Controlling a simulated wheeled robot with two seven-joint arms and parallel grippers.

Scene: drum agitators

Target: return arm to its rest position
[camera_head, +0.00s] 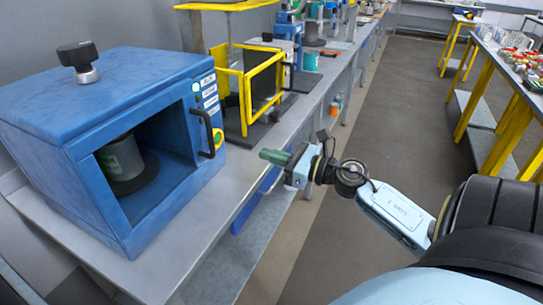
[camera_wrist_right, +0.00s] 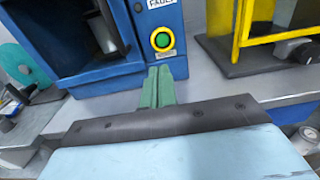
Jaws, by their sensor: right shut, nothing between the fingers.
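My right arm (camera_head: 397,213) reaches in from the right of the head view toward the bench. My right gripper (camera_head: 274,156) has green fingers, held together and empty, near the bench's front edge. In the right wrist view the closed fingers (camera_wrist_right: 157,88) point at the front of the blue machine, just below its green button (camera_wrist_right: 162,40). I cannot tell whether they touch anything. My left gripper is in neither view.
The blue machine (camera_head: 95,90), its front opening showing a drum (camera_head: 122,162) inside, stands on the grey bench (camera_head: 228,190). A yellow-framed machine (camera_head: 262,85) stands behind it. Yellow-legged tables (camera_head: 490,90) line the right. The floor (camera_head: 400,110) between is clear.

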